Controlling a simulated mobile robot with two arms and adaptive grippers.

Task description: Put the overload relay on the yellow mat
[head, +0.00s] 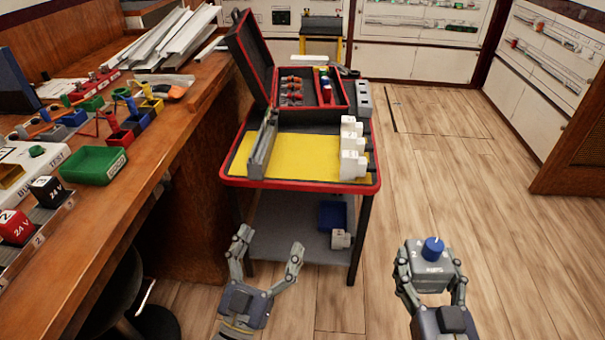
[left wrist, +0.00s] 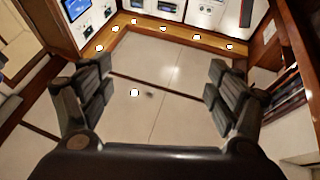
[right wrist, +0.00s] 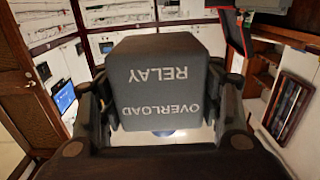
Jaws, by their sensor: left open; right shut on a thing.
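The overload relay (head: 431,268) is a grey block with a blue knob on top, held in my right gripper (head: 430,285) over the floor, to the right of the cart. In the right wrist view its dark face reads "OVERLOAD RELAY" (right wrist: 160,90) between the fingers. My left gripper (head: 265,262) is open and empty in front of the cart; its spread fingers also show in the left wrist view (left wrist: 150,100). The yellow mat (head: 305,154) lies on the cart top, with a grey rail on its left and several white blocks along its right edge.
The red-rimmed cart (head: 300,185) carries an open toolbox (head: 315,92) at the back. Its lower shelf (head: 285,228) holds a blue bin and a white block. A cluttered wooden workbench (head: 150,150) stands on the left. The floor to the right is clear.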

